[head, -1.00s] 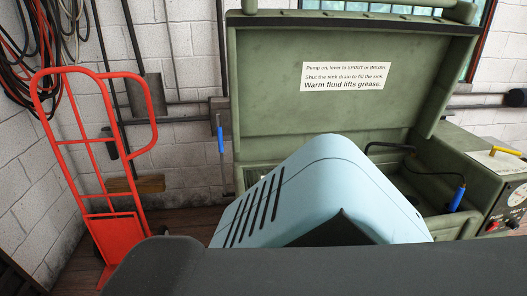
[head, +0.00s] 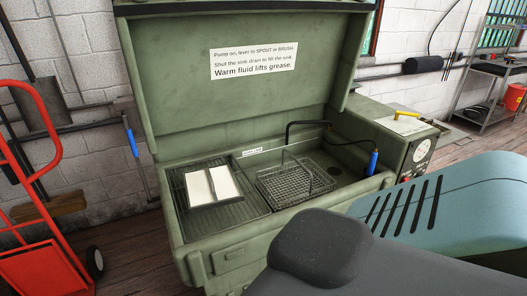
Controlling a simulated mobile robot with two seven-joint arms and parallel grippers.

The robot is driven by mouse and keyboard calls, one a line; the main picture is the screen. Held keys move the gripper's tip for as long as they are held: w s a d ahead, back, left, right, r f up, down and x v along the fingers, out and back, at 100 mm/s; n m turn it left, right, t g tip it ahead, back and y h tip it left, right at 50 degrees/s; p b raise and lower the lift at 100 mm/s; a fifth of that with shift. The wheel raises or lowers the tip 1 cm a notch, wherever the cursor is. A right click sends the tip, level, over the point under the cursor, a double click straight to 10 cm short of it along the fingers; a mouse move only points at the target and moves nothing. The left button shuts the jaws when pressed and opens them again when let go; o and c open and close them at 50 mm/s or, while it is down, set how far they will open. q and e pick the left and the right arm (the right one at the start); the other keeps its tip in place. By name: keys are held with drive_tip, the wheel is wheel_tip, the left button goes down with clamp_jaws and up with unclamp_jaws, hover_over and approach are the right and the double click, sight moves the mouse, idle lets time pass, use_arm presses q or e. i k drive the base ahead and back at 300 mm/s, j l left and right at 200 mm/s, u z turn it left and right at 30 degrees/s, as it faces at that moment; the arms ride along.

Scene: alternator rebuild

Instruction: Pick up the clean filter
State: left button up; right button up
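A flat white rectangular piece (head: 213,185) with a dark band across its middle lies on the ribbed drain board (head: 243,208) at the left of the open green parts washer (head: 215,247). It may be the clean filter; I cannot tell for sure. Neither of my grippers shows. A dark rounded part and a light blue slotted part, seemingly of my own body, cover the lower middle and right of the head view and hide the washer's front right.
A wire basket (head: 296,184) sits in the sink beside a black spout (head: 300,127) and a blue-handled brush (head: 373,162). The raised lid (head: 250,105) stands behind. A control box (head: 420,150) is at right, a red hand truck (head: 40,270) at left.

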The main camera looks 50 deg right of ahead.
sight(211, 181)
drive_tip(key=z, duration=1.5)
